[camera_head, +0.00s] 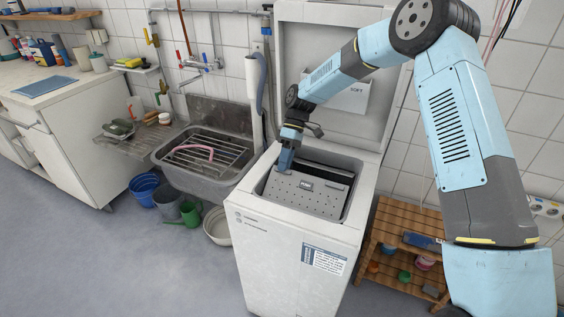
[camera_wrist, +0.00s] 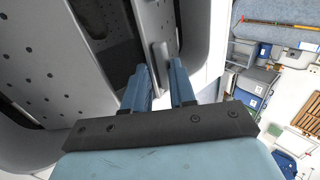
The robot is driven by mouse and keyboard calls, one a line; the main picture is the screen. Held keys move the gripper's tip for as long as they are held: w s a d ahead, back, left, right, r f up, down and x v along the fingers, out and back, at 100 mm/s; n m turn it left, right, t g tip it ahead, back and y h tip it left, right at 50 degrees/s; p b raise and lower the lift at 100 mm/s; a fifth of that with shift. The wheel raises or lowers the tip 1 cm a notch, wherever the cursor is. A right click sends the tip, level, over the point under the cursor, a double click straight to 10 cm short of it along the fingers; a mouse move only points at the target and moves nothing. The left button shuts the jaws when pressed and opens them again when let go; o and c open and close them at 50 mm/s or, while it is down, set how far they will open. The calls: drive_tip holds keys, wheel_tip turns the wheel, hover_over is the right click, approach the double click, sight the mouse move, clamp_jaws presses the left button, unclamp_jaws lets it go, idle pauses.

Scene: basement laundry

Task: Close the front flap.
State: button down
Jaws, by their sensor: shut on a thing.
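The top-loading washing machine (camera_head: 290,245) stands with its lid (camera_head: 340,55) raised. Inside its top opening is a grey perforated metal panel with a small latch plate, which looks like the front flap (camera_head: 292,197). A dark gap (camera_head: 328,159) shows behind it. My gripper (camera_head: 285,167) reaches down into the opening at the panel's left rear. In the wrist view, the blue fingers (camera_wrist: 165,75) are close together around a thin grey tab, which seems to be part of the flap (camera_wrist: 159,58). Perforated metal (camera_wrist: 35,85) and a dark opening (camera_wrist: 118,45) lie to the left. The exact contact is partly hidden.
The opening's white rim (camera_head: 250,197) surrounds the drum closely. A sink (camera_head: 190,175) with a rack stands to the left, with buckets (camera_head: 143,187) below. A wooden shelf (camera_head: 405,218) stands to the right. The floor at front left is clear.

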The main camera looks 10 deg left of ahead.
drive_tip(key=c, duration=1.1)
unclamp_jaws()
drive_tip(key=shift+f, duration=0.1)
drive_tip(key=s+d+r, duration=0.2)
drive_tip(key=s+r, duration=0.2)
drive_tip(key=s+d+r, duration=0.3)
drive_tip(key=s+r, duration=0.1)
drive_tip(key=s+d+r, duration=0.2)
drive_tip(key=s+r, duration=0.2)
drive_tip(key=r, duration=0.1)
drive_tip(key=shift+d, duration=0.15)
